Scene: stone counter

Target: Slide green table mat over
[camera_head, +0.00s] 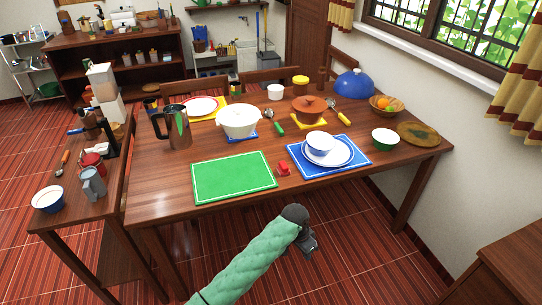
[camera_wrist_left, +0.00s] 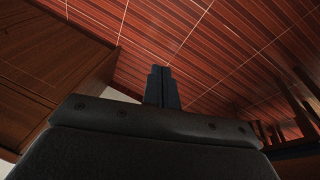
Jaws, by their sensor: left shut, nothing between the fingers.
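The green mat (camera_head: 233,177) lies flat and bare on the wooden table (camera_head: 160,205), near its front edge and left of the blue mat (camera_head: 350,168). My left gripper (camera_head: 310,249) is in front of the table's front edge, to the right of and nearer than the green mat, not touching it. In the left wrist view its fingers (camera_wrist_left: 163,87) are together and empty, with tiled floor beyond. The green mat is not in the left wrist view. My right gripper is not in view.
A small red object (camera_head: 283,169) lies between the green and blue mats. A plate (camera_head: 328,152) with a bowl (camera_head: 319,142) stands on the blue mat. A metal pitcher (camera_head: 174,128) and a white pot (camera_head: 238,121) stand behind the green mat. Bare table lies left of it.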

